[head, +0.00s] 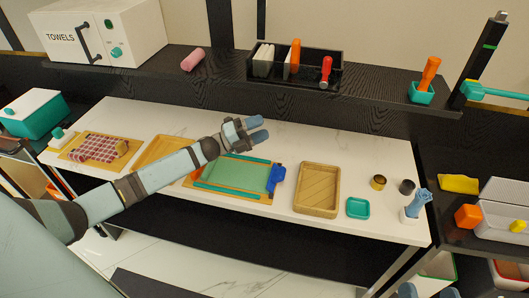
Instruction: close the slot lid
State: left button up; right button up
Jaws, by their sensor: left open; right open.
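I cannot tell for certain which thing is the slot lid. A black box (252,68) with upright slots stands on the raised back shelf. It holds white cards (264,59), an orange-handled thing (295,54) and a red-handled thing (326,70). I can make out no lid on it. My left gripper (264,128) is open and empty, in front of and below this box, above the white counter. Its blue fingers point right, apart from the box. My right gripper (426,291) shows only in part at the bottom edge, low at the right, open.
A white towel cabinet (134,34) and a pink roll (193,59) share the shelf. The white counter (330,150) holds a green mat (238,173), a wooden tray (299,206), a teal dish (358,208) and small cups. A teal box (40,115) stands left.

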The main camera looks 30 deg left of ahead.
pick_arm(q)
jog(key=s+d+f+n+t+y+p, duration=0.1)
jog(key=s+d+f+n+t+y, duration=0.1)
jog(key=n, duration=0.4)
notch_tip(320, 180, down, 3)
jog(key=s+d+y, duration=0.1)
jog(key=s+d, duration=0.1)
jog(key=shift+d+n+y, duration=0.3)
jog(key=shift+d+n, duration=0.1)
jog(key=shift+s+r, duration=0.1)
jog(key=shift+o, duration=0.8)
